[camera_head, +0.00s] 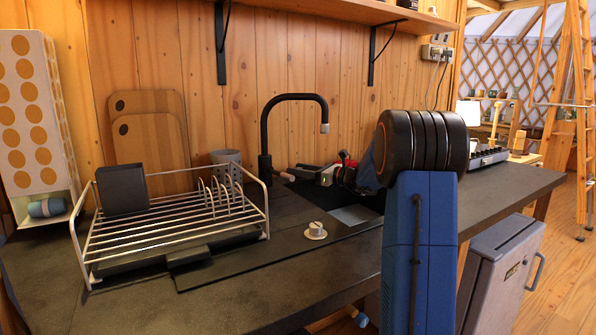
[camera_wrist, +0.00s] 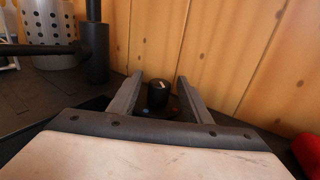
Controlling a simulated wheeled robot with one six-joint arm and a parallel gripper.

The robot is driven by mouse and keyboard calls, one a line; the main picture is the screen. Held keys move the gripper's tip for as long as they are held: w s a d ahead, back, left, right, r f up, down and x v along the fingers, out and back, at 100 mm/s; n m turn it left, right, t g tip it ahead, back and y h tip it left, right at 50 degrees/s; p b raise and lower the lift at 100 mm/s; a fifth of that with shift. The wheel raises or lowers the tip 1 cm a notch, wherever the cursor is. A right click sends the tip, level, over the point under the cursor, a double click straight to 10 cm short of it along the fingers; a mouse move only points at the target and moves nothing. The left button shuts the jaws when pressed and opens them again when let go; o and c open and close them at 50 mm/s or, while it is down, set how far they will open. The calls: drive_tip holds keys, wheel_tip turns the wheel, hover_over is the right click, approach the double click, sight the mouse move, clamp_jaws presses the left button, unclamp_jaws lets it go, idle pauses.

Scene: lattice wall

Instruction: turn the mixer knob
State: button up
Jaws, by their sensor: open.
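The mixer knob (camera_wrist: 157,95), a short black cylinder with a pale mark on its top, stands upright near the wooden wall in the wrist view. My gripper (camera_wrist: 159,79) is open, with one grey finger on each side of the knob. Narrow gaps show between the knob and both fingers, so neither appears to touch it. The knob's lower part sits on a dark base with small blue and red marks. In the head view I cannot make out the knob clearly beside my arm.
The black faucet (camera_head: 265,135) rises left of my gripper; its post also shows in the wrist view (camera_wrist: 94,45). A dish rack (camera_head: 165,225) and a perforated cup (camera_head: 227,165) stand farther left. A red thing (camera_wrist: 308,152) is at right.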

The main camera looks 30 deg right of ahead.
drive_tip(key=shift+w+a, duration=0.25)
drive_tip(key=shift+w, duration=0.1)
drive_tip(key=shift+c, duration=0.2)
drive_tip(key=c, duration=1)
drive_tip(key=shift+h, duration=0.3)
drive_tip(key=m+t+h, duration=0.2)
drive_tip(key=m+h, duration=0.1)
drive_tip(key=h, duration=0.1)
drive_tip(key=shift+s+a, duration=0.1)
drive_tip(key=shift+a, duration=0.05)
drive_tip(key=shift+m+t+h, duration=0.4)
drive_tip(key=shift+m+h, duration=1.5)
drive_tip(key=shift+h, duration=0.9)
drive_tip(key=shift+m+h, duration=0.4)
drive_tip(key=shift+h, duration=0.2)
